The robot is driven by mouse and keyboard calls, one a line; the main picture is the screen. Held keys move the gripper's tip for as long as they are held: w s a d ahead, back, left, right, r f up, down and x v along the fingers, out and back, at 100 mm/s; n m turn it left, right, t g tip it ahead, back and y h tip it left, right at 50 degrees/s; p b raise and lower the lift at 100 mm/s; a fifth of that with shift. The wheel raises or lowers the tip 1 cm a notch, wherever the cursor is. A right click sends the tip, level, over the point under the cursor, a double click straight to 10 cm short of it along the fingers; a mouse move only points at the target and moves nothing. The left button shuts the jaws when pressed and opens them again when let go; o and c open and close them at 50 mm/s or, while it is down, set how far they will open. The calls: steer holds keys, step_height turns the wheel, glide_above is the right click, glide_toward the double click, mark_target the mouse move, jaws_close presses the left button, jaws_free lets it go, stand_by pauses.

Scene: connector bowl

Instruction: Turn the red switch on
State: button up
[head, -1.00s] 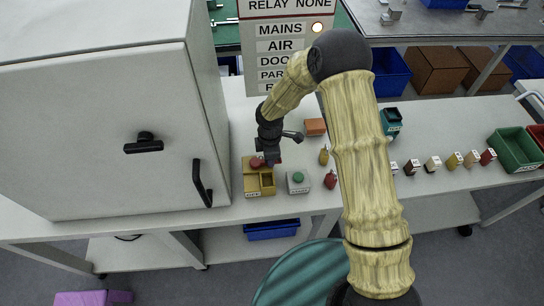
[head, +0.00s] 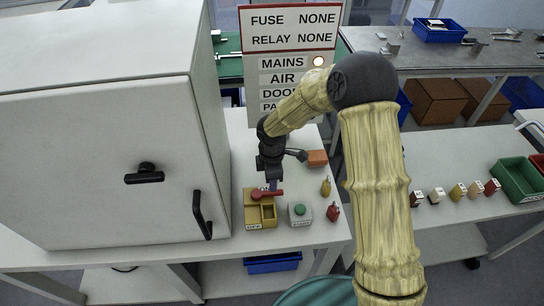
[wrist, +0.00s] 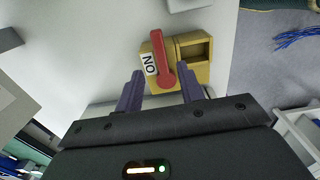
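The red switch (head: 267,194) is a lever on a yellow box (head: 249,213) on the white bench. In the head view it points right, and a label on the box's near face appears to read OFF. In the wrist view the lever (wrist: 158,52) points up, beside a white ON label (wrist: 149,64) and an open compartment. My gripper (wrist: 161,86) is open, its two purple fingers apart on either side of the lever's round lower end, with nothing clamped. Whether a finger touches the lever I cannot tell. In the head view my gripper (head: 272,184) is just over the box.
A grey box with a green button (head: 300,209) stands right of the yellow box. Red (head: 333,212) and yellow (head: 326,187) small items and an orange block (head: 317,158) lie near. A large white cabinet (head: 110,150) stands close on the left. A sign (head: 290,40) stands behind.

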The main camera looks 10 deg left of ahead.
step_height(320, 180, up, 11)
steer(key=shift+r+b, duration=0.2)
steer(key=shift+b, duration=0.25)
steer(key=s+d+r+m+t, duration=0.1)
steer(key=s+d+m, duration=0.5)
steer(key=d+m, duration=0.4)
steer(key=s+d+r+m+t, duration=0.1)
steer(key=s+d+m, duration=0.6)
steer(key=d+m, duration=0.4)
steer(key=d, duration=0.3)
steer(key=shift+s+d+r+t, duration=0.15)
steer(key=shift+s+d+t, duration=0.15)
steer(key=shift+d, duration=0.05)
stand_by(0.5)
